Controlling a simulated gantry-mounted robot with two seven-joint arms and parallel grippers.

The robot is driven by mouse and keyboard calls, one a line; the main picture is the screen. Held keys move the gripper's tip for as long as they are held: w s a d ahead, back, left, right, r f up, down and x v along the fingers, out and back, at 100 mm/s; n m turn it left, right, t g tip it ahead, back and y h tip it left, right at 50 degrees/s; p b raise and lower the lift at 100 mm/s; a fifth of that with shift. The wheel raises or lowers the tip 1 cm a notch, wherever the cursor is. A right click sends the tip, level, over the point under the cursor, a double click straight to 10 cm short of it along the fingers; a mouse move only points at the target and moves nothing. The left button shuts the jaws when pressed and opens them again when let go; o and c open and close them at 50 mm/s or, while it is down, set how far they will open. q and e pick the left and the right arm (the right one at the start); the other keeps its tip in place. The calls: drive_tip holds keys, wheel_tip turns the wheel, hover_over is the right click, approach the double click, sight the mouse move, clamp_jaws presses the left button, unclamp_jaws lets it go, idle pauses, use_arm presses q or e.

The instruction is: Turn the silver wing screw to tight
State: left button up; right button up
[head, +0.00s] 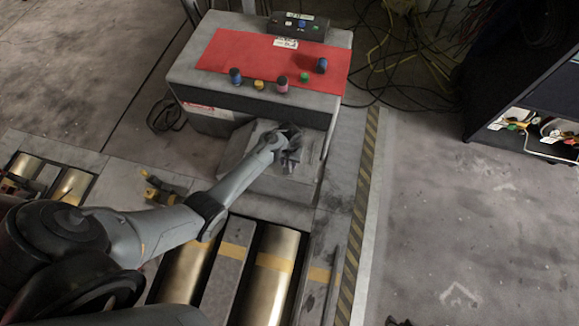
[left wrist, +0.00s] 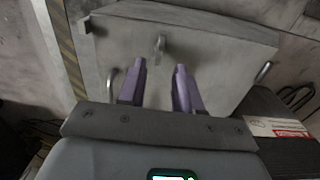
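In the left wrist view, a small silver piece that looks like the wing screw (left wrist: 161,44) stands on a grey metal panel (left wrist: 215,50). My left gripper (left wrist: 159,66) has two purple fingers spread apart, with nothing between them. The screw lies just beyond the fingertips, roughly in line with the gap; I see no contact. In the head view my left gripper (head: 290,150) is over the grey housing (head: 235,150) below the console, and the arm and gripper hide the screw there. My right gripper is not in view.
The grey console with a red top (head: 240,50) and several knobs stands behind the housing. Metal rollers (head: 272,270) lie in front. Metal loops (left wrist: 264,71) stick out near the panel's sides. Cables (head: 410,60) and a dark shelf (head: 520,100) are at the right.

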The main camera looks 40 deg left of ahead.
use_arm(q)
wheel_tip(320, 180, down, 4)
drive_tip(key=shift+f+b, duration=0.2)
drive_tip(key=shift+b, duration=0.9)
drive_tip(key=shift+f+b, duration=0.4)
drive_tip(key=shift+f, duration=0.25)
drive_tip(key=shift+c, duration=0.3)
clamp_jaws()
